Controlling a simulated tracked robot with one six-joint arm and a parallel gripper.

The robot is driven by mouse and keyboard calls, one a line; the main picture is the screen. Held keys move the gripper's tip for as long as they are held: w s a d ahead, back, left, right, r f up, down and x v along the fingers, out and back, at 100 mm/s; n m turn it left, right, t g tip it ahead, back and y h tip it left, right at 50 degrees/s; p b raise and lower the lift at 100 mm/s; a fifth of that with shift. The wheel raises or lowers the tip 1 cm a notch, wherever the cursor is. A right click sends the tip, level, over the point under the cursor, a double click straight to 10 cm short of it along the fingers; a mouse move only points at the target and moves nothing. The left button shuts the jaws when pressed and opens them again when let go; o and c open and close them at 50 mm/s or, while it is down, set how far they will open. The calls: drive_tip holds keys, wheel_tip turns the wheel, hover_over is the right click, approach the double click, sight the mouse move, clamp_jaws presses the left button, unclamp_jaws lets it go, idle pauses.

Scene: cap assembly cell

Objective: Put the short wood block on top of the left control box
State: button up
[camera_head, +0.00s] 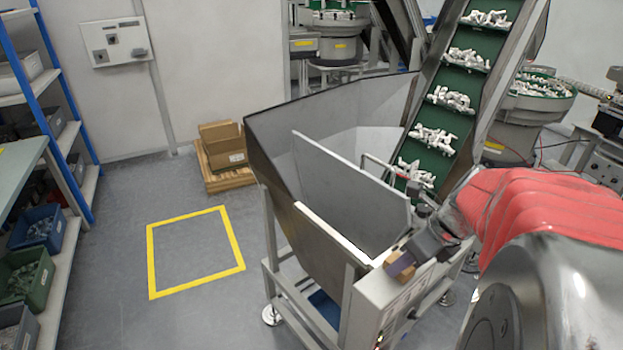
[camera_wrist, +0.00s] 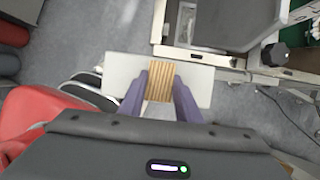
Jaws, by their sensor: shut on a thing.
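The short wood block (camera_head: 399,258) is light brown with a striped grain and shows between the fingers in the wrist view (camera_wrist: 161,80). My gripper (camera_head: 402,264) is shut on it, with one purple finger on each side (camera_wrist: 160,88). The pale control box (camera_head: 372,296) is fixed to the front of the hopper frame in the head view. Its flat top (camera_wrist: 120,72) lies beneath the block in the wrist view, sticking out on both sides. I cannot tell whether the block touches the top or hovers just above it. The covered arm hides part of the area at right.
The grey hopper (camera_head: 325,185) with its raised metal walls stands directly behind the box. A green conveyor (camera_head: 450,100) carrying white parts rises behind my arm. Cartons (camera_head: 222,145) stand on a pallet. The yellow-marked floor square (camera_head: 195,252) is empty.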

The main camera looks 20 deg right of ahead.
drive_tip(key=o, duration=1)
drive_tip(key=v, duration=1.2)
drive_tip(key=shift+s, duration=0.1)
